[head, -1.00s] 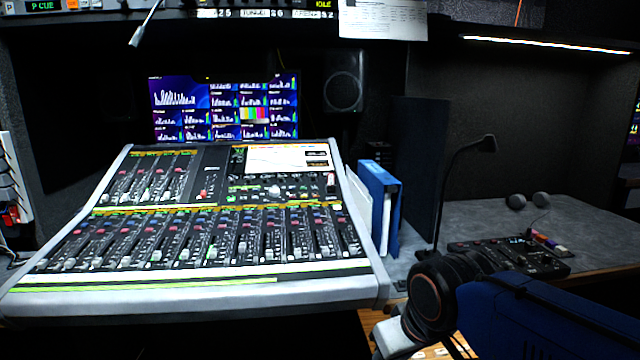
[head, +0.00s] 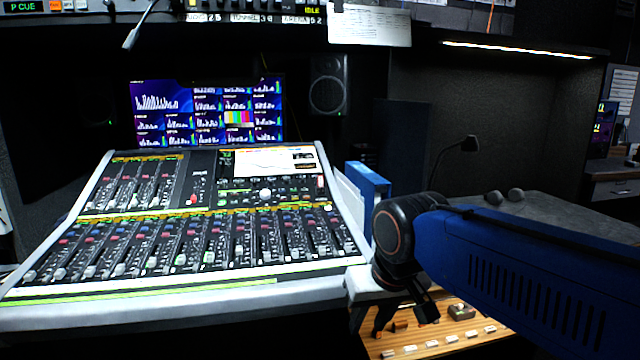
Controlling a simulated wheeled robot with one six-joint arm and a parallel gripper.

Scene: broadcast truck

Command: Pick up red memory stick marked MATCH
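I cannot make out a red memory stick marked MATCH in the head view now. My gripper (head: 404,322) points down at the lower middle, over or near a wooden board (head: 468,330) with several small whitish pieces along its front. Its two dark fingers look spread apart with nothing clear between them. My blue arm covers the right-hand desk, including the spot where small coloured items lay beside a little control box.
A large mixing console (head: 190,215) fills the left and middle. A blue binder (head: 368,192) stands at its right side. A gooseneck lamp (head: 462,146) rises behind my arm.

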